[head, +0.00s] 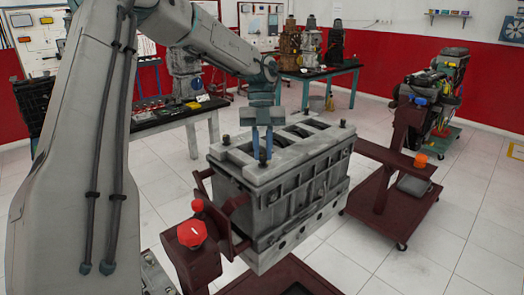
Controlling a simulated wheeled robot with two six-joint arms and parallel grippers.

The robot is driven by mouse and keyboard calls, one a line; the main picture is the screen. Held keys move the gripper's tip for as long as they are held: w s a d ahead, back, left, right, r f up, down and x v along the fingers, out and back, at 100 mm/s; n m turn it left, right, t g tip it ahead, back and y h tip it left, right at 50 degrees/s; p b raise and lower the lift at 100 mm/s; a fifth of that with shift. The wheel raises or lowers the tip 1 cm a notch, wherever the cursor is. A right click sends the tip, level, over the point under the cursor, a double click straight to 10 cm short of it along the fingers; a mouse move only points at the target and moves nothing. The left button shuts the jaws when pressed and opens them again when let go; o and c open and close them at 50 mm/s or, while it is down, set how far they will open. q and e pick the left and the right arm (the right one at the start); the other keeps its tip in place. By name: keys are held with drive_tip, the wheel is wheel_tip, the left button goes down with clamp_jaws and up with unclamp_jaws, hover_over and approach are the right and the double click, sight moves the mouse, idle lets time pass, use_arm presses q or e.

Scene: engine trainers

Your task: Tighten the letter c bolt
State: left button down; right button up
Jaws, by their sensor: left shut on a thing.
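A grey engine block (285,200) is held on a dark red stand in the middle of the head view. Dark bolts stand upright on its top, one at the left corner (226,139) and one at the right corner (343,123). My left gripper (262,155) points straight down at the near-left part of the block's top. Its blue fingers are shut on a bolt there, which they mostly hide. No letter can be read on the block or the bolts, so I cannot tell which one is c. My right gripper is not in view.
The dark red stand has a red knob (192,233) in front of the block. Another red stand with an engine (430,90) is at the right. Tables with engines and tools (320,70) stand at the back. White tiled floor is clear at the right front.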

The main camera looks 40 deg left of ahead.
use_arm(q)
drive_tip(key=shift+r+m+p, duration=0.15)
drive_tip(key=shift+m+p, duration=0.15)
drive_tip(key=shift+m, duration=0.3)
drive_tip(key=shift+w+m+y+p, duration=0.1)
drive_tip(key=shift+m+y+p, duration=0.2)
drive_tip(key=shift+m+y, duration=0.15)
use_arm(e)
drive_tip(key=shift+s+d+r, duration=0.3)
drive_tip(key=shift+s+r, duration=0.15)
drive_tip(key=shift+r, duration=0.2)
use_arm(q)
drive_tip(key=c, duration=1.3)
unclamp_jaws()
drive_tip(key=shift+c, duration=0.2)
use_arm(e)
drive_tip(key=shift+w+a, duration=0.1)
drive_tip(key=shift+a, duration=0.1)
